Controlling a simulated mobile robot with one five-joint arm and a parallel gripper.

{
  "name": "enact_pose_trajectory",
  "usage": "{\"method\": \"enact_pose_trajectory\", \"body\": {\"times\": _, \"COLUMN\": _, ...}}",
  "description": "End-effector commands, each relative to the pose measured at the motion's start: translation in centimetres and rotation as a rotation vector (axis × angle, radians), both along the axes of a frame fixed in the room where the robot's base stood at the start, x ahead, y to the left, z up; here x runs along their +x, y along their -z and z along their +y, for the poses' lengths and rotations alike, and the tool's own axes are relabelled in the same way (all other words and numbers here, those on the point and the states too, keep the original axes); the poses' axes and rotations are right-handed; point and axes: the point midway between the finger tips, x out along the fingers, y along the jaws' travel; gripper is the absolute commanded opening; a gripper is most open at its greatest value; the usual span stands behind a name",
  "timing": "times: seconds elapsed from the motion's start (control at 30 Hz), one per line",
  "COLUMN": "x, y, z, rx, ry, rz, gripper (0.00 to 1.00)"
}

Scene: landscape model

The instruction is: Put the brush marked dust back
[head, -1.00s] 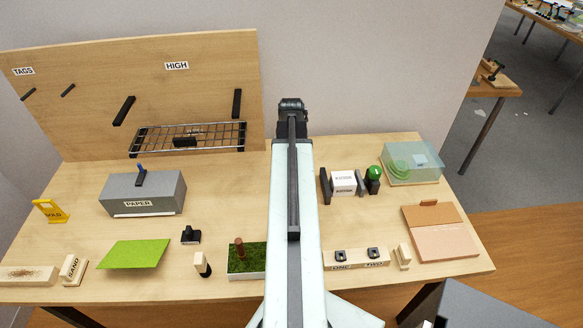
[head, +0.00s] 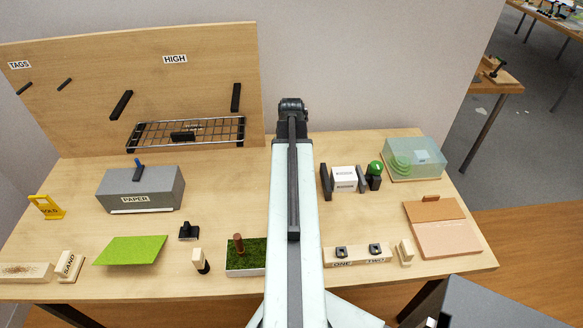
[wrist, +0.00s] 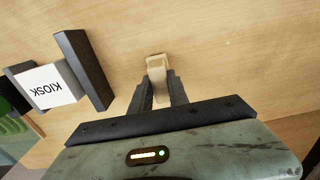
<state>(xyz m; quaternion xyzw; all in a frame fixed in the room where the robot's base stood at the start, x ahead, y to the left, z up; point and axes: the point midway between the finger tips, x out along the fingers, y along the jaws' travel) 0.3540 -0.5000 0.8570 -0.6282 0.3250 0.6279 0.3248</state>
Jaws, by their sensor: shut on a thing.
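In the wrist view my gripper (wrist: 157,92) is shut on a pale wooden piece (wrist: 157,66), held between its two dark fingers. Its far end shows past the fingertips, over bare wood tabletop. No lettering shows on it, so I cannot read whether it is marked dust. In the head view my arm hides the gripper and the held piece. A wooden block marked SAND (head: 69,265) stands at the front left beside a flat wooden block (head: 25,272). A small wooden piece with a dark lower end (head: 201,260) stands near the front middle.
A white block (head: 344,179) sits between dark uprights; in the wrist view it reads KIOSK (wrist: 46,87). The ONE and TWO holder (head: 358,262), a glassy box (head: 413,157), a grey PAPER box (head: 141,189) and a moss tray (head: 245,271) stand around. Bare tabletop lies at centre left.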

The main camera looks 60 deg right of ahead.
Motion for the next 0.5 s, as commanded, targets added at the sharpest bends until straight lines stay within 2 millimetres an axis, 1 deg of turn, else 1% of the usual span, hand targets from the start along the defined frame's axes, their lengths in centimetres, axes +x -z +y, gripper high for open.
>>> {"method": "enact_pose_trajectory", "body": {"times": 0.3, "x": 0.01, "y": 0.46, "z": 0.01, "rx": 0.0, "ry": 0.0, "rz": 0.0, "gripper": 0.0}}
{"method": "enact_pose_trajectory", "body": {"times": 0.33, "x": 0.01, "y": 0.39, "z": 0.01, "rx": 0.0, "ry": 0.0, "rz": 0.0, "gripper": 0.29}}
{"method": "enact_pose_trajectory", "body": {"times": 0.4, "x": 0.01, "y": 0.37, "z": 0.01, "rx": 0.0, "ry": 0.0, "rz": 0.0, "gripper": 0.46}}
{"method": "enact_pose_trajectory", "body": {"times": 0.5, "x": 0.01, "y": 0.37, "z": 0.01, "rx": 0.0, "ry": 0.0, "rz": 0.0, "gripper": 0.46}}
